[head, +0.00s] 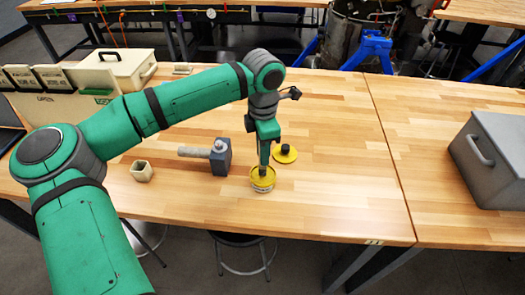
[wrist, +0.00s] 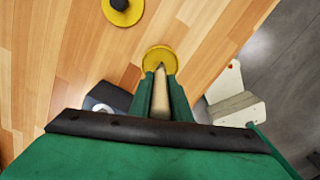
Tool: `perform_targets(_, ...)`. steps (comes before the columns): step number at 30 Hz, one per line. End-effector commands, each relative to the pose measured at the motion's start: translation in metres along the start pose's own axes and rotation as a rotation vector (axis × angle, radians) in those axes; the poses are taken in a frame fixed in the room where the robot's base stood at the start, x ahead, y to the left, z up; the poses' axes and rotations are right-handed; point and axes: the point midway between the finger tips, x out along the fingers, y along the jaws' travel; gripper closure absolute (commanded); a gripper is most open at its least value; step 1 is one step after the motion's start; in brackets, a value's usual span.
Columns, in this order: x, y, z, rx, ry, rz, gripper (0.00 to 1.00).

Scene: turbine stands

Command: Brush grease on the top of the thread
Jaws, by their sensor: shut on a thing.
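My gripper (head: 264,158) points down over an open yellow tin (head: 262,184) near the front of the wooden bench. In the wrist view my gripper (wrist: 161,82) has its two green fingers closed around the pale wooden handle of a brush (wrist: 161,104). The brush's lower end reaches to the tin (wrist: 160,53), and its bristles are hidden. I cannot tell whether they touch the grease. A yellow lid (head: 280,158) with a black knob lies just behind the tin. I cannot make out the thread in either view.
A grey-headed hammer (head: 221,157) lies left of the tin. A small beige cup (head: 142,172) stands further left. A grey toolbox (head: 489,160) stands at the right on the adjoining bench. The bench between tin and toolbox is clear. Blue stands (head: 373,49) and machinery are behind.

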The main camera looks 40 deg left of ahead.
Motion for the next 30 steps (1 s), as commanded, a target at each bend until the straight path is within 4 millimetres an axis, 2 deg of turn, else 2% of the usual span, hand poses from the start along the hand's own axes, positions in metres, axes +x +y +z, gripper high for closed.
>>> perform_targets(30,0.0064,0.0002,-0.0002,0.0,0.0,0.0,1.0)
